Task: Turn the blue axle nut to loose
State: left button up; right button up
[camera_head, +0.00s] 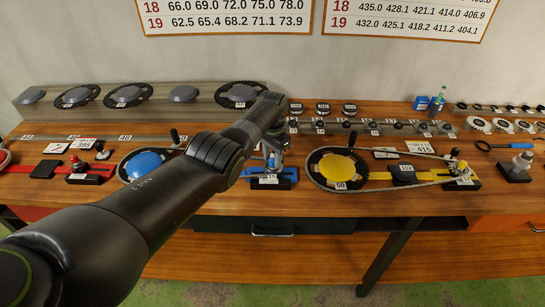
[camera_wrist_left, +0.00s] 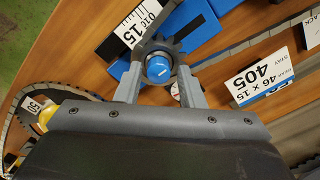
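The blue axle nut (camera_wrist_left: 158,68) shows in the left wrist view as a round blue cap with a light mark, in the middle of a dark toothed sprocket (camera_wrist_left: 150,46). The sprocket is on the blue holder labelled 15 (camera_wrist_left: 190,22), whose blue base also shows in the head view (camera_head: 285,172). My left gripper (camera_wrist_left: 159,75) reaches in with one finger on each side of the nut. Some space shows between the cap and the fingers, so it looks open; contact lower down cannot be seen. In the head view my left arm hides much of this spot. My right gripper is out of view.
A blue disc (camera_head: 146,163) with a chain is left of the holder, partly behind my arm. A yellow disc (camera_head: 338,167) with its chain and yellow holder (camera_head: 462,182) is to the right. A card reading 405 (camera_wrist_left: 262,77) lies close by. Small parts line the back.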

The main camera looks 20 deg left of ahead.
aim_at(272, 160)
pick_arm(q)
jog(key=shift+o, duration=0.6)
jog(key=shift+r+p, duration=0.3)
jog(key=shift+r, duration=0.15)
notch_tip(272, 160, up, 5)
jog(key=shift+p, duration=0.4)
notch_tip(272, 160, up, 11)
jog(key=b, duration=0.3)
jog(key=shift+r, duration=0.2)
jog(key=shift+s, duration=0.1)
